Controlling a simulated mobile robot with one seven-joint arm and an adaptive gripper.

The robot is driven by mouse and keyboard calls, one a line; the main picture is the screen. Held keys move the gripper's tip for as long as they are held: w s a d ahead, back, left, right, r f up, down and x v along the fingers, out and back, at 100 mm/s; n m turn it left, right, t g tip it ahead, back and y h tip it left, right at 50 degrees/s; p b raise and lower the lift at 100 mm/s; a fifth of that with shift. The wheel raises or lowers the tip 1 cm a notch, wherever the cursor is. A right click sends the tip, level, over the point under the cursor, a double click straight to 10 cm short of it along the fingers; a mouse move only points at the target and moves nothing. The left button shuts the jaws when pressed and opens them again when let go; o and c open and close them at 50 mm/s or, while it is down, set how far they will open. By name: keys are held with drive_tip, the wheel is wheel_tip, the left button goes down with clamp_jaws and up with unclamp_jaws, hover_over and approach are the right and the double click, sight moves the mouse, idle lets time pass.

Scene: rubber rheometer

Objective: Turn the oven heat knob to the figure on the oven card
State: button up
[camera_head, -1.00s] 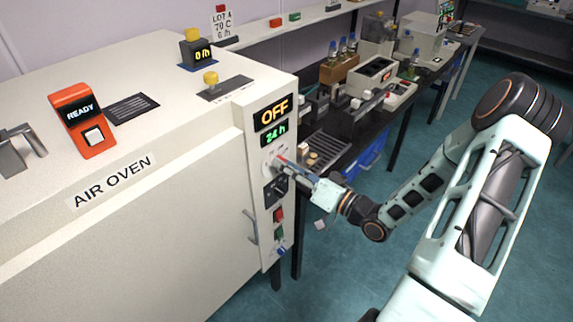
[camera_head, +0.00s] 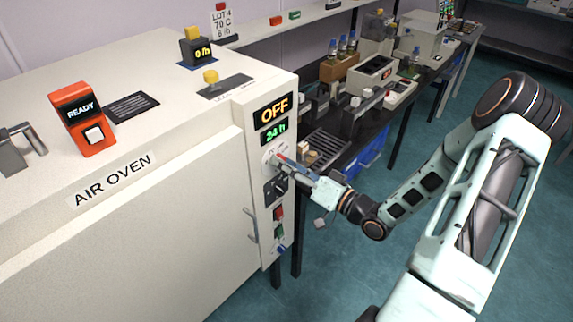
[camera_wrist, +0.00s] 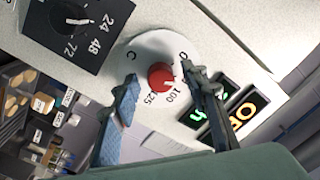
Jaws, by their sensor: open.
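The oven heat knob is a red round knob (camera_wrist: 160,75) on a white dial (camera_wrist: 144,51) in the wrist view. The dial shows an O, a C, 100 and 125. My gripper (camera_wrist: 159,78) is open, with one finger on each side of the knob; I cannot tell whether they touch it. In the head view my gripper (camera_head: 287,164) is at the upper part of the oven's control panel and largely hides the knob. The oven card (camera_head: 221,22) at the back reads LOT 4, 70 C, 6 h. The oven display (camera_head: 273,111) reads OFF.
A black timer knob (camera_wrist: 75,18) with 24, 48 and 72 is beside the dial. A green display (camera_head: 275,133) reads 24 h. An orange READY box (camera_head: 84,118) stands on the oven. A black bench (camera_head: 340,150) with instruments is behind my gripper.

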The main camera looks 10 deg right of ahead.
drive_tip(key=v, duration=1.2)
